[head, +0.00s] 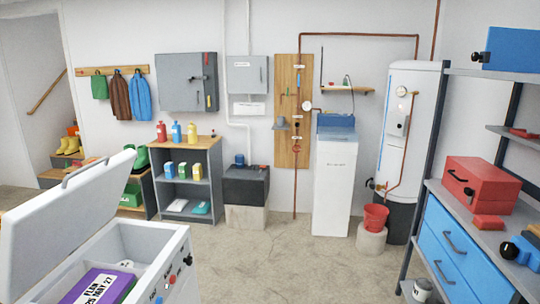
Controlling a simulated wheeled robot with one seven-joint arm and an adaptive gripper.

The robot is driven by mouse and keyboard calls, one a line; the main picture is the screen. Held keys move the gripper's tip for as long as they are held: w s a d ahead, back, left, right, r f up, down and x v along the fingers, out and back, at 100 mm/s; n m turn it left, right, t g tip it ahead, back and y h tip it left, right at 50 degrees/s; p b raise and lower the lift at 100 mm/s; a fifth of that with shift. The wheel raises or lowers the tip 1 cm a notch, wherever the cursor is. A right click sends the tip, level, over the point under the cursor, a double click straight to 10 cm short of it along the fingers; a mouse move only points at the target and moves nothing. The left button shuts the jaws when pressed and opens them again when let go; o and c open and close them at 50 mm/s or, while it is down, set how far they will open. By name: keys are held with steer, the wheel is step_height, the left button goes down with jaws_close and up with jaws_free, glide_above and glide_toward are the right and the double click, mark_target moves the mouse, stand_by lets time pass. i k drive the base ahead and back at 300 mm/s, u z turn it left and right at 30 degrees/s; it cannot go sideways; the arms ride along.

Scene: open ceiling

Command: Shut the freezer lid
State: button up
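The white chest freezer (180,262) stands at the lower left in the head view, cut off by the picture's bottom edge. Its lid (62,222) is open, raised and leaning back to the left, with a grey handle along its top edge. Inside lies a purple box (103,287) with a white label, and some paler items behind it. Small knobs or lights show on the freezer's right-hand face. My gripper and arm are not in view.
Grey concrete floor (275,265) is clear in the middle. A metal rack (460,235) with blue drawers and a red toolbox (478,180) stands at the right. A low shelf (190,185), white cabinet (333,185) and water heater (400,140) line the back wall.

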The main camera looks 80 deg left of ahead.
mark_target(37, 234)
steer(key=u, duration=5.3)
steer(key=i, duration=0.35)
steer(key=z, duration=0.2)
